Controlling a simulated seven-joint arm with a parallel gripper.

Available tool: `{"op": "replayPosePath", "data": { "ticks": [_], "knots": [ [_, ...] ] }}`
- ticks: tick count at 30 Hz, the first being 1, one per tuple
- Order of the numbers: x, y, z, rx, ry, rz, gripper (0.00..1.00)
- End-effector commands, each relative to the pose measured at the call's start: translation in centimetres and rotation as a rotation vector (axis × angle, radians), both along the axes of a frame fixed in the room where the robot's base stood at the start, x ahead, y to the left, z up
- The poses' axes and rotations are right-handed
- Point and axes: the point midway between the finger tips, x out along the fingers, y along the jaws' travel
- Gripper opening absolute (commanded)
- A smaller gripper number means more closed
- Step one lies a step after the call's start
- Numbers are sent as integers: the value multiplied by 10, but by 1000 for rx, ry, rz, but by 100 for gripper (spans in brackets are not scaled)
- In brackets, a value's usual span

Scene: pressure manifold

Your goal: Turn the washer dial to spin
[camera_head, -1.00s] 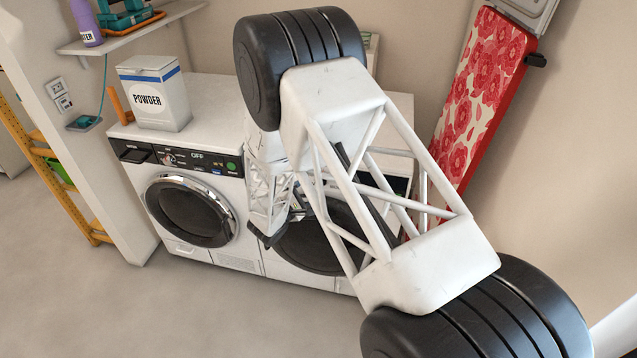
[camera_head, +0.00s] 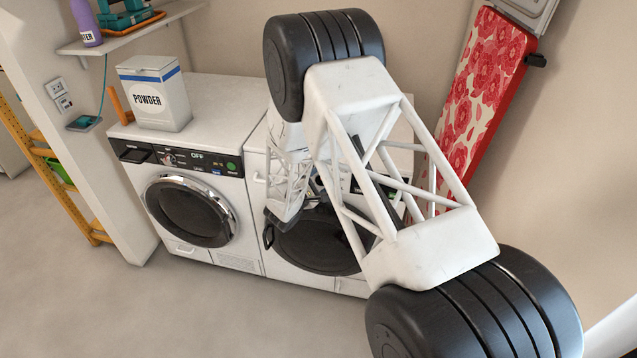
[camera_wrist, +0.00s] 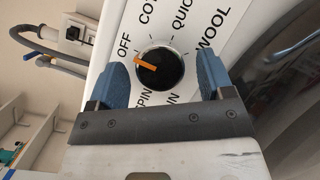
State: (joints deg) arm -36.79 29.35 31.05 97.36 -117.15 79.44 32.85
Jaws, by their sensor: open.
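In the wrist view a round black dial (camera_wrist: 160,70) with an orange pointer sits on a white panel. Labels around it include OFF, COT…, QUICK, WOOL and partly hidden ones ending in "PIN" and "IN". The pointer aims to the picture's left, close to OFF. My gripper (camera_wrist: 163,68) is open, with one blue finger on each side of the dial. Gaps show between fingers and dial; contact is not visible. In the head view my arm hides the dial and most of the panel of the right-hand white machine (camera_head: 256,220).
A left-hand machine (camera_head: 160,220) has a black panel with a display reading OFF. A powder box (camera_head: 155,100) stands on it. A red floral ironing board (camera_head: 475,100) leans at the right wall. Dark door glass (camera_wrist: 285,100) lies beside my gripper. The floor at the left is clear.

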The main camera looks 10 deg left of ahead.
Motion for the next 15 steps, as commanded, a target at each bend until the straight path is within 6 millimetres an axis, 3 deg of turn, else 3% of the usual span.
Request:
{"op": "replayPosePath", "data": {
  "ticks": [1,10,15],
  "knots": [
    [0,0,0,0,0,0,71],
    [0,0,0,0,0,0,25],
    [0,0,0,-5,0,0,25]
  ]
}}
